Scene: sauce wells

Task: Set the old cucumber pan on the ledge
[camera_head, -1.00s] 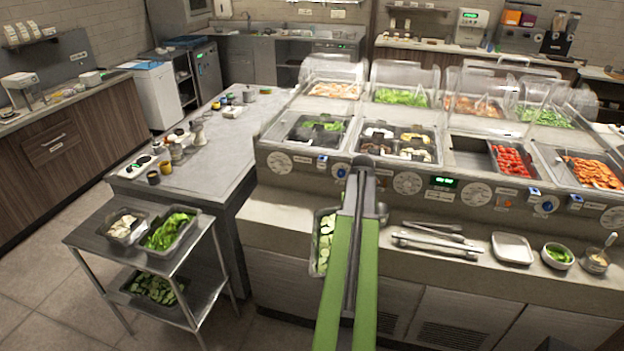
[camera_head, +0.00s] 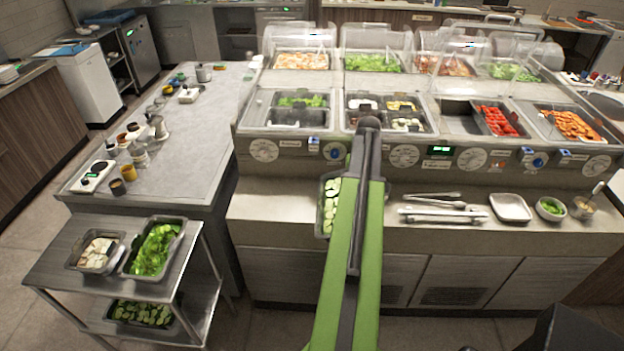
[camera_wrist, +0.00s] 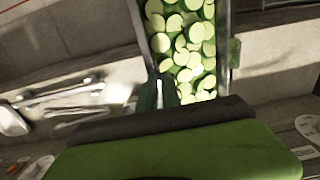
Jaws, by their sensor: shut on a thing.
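A metal pan of sliced cucumber (camera_head: 319,222) appears over the left part of the ledge (camera_head: 270,212), partly hidden behind my arm. I cannot tell whether it touches the ledge. In the wrist view the cucumber pan (camera_wrist: 223,55) is just beyond my gripper (camera_wrist: 165,92), whose dark green fingers are shut on its near end. My arm hides the gripper's fingers in the head view. Another pan of cucumber (camera_head: 143,313) sits on the lower shelf of the steel cart at the left.
On the ledge to the right are tongs (camera_head: 440,215), an empty white tray (camera_head: 510,207) and small bowls (camera_head: 551,208). The sauce and topping wells (camera_head: 390,112) rise behind. The cart top (camera_head: 70,270) carries two pans.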

